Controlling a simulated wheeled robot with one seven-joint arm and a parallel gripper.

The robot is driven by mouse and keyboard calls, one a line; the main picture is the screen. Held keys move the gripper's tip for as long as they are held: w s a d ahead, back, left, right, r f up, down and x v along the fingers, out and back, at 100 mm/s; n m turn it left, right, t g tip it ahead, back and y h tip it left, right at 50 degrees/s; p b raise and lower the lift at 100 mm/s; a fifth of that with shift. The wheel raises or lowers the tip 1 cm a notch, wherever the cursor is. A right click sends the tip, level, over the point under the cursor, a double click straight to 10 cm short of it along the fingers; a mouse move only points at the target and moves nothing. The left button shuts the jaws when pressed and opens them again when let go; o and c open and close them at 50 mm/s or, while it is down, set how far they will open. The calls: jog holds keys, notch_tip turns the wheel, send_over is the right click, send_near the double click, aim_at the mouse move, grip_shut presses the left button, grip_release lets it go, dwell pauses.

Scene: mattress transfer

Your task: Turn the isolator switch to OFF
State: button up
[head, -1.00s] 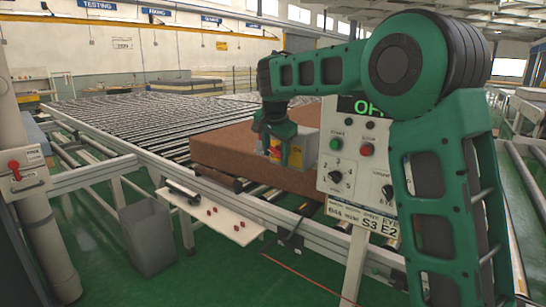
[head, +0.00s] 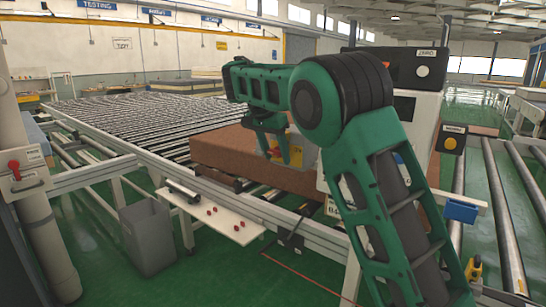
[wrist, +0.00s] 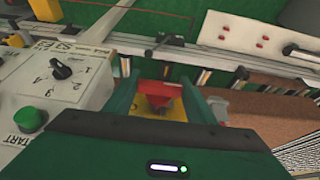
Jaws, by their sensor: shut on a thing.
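A red isolator switch (head: 273,153) on a yellow plate (head: 296,156) sits on the left side of the control box. In the wrist view the red knob (wrist: 160,97) stands on its yellow plate (wrist: 150,128), between the green fingers of my gripper (wrist: 163,92). In the head view my gripper (head: 282,146) reaches down to this switch and partly covers it. My gripper is shut on the red switch. I cannot read the OFF marking or the knob's exact angle.
The white control box (head: 420,115) carries a numbered dial (wrist: 62,68) and a green START button (wrist: 30,119). The brown mattress (head: 225,150) lies on the roller conveyor behind. Another red lever (head: 14,169) is on a panel at far left. A grey bin (head: 147,235) stands below the rail.

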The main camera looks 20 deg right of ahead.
jog(key=shift+d+f, duration=0.1)
jog(key=shift+f, duration=0.05)
jog(key=o, duration=1)
jog(key=shift+o, duration=0.2)
jog(key=shift+r, duration=0.35)
jog(key=v, duration=1)
jog(key=shift+w, duration=0.1)
